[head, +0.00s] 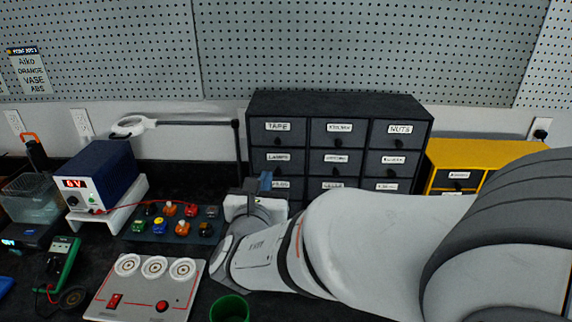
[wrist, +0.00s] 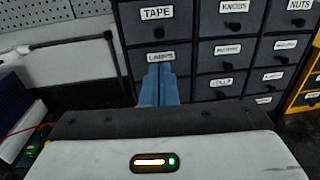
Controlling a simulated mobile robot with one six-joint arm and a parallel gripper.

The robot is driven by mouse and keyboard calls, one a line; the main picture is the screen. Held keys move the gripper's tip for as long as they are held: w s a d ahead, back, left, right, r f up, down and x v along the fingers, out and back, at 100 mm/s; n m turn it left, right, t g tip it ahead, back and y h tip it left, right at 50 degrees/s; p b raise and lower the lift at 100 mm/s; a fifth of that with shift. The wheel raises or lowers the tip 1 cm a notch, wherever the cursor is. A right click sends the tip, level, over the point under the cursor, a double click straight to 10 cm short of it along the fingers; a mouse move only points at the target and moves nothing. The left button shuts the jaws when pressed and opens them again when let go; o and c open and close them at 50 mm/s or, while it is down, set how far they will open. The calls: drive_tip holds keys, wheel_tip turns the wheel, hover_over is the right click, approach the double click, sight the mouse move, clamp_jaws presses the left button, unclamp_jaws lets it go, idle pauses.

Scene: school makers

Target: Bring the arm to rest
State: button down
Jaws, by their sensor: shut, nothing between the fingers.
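My gripper (head: 265,182) is at the end of my arm, which reaches in from the right in the head view. Its blue fingers also show in the wrist view (wrist: 158,84), pressed together with nothing between them. They point at the dark drawer cabinet (head: 338,103), near the drawer labelled LAMPS. In the head view the cabinet stands behind the gripper, and the arm hides its lower right part. I cannot tell whether the fingertips touch the drawer front. All the drawers that I see look closed.
A blue power supply (head: 103,170) on a white stand, a tray of coloured parts (head: 150,232), a grey panel with three round sockets (head: 130,295) and a green cup (head: 230,309) are left of my arm. A magnifier lamp (head: 135,125) stands behind. A yellow cabinet (head: 480,152) stands at right.

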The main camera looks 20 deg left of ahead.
drive_tip(key=shift+s, duration=0.15)
drive_tip(key=w+d+f+m+g+h, duration=0.25)
drive_tip(key=d+m+h, duration=0.45)
drive_tip(key=d, duration=0.7)
drive_tip(key=w+d+f+m+g+h, duration=0.1)
drive_tip(key=w+d+m+g+h, duration=0.25)
drive_tip(key=d+m, duration=0.8)
drive_tip(key=s+d+f+m+g, duration=0.2)
drive_tip(key=s+d+m+g, duration=0.15)
drive_tip(key=d, duration=0.35)
drive_tip(key=s+d+f+m+g, duration=0.2)
drive_tip(key=s+d+m+g, duration=0.15)
drive_tip(key=d, duration=0.35)
drive_tip(key=s+d+f+m+g+y, duration=0.1)
drive_tip(key=s+d+m+y, duration=0.1)
drive_tip(key=s+m+y, duration=0.3)
drive_tip(key=s+m, duration=0.4)
drive_tip(key=m, duration=0.5)
drive_tip(key=shift+s+d+f+g, duration=0.15)
drive_tip(key=shift+s+f+g, duration=0.15)
drive_tip(key=shift+s+f, duration=0.1)
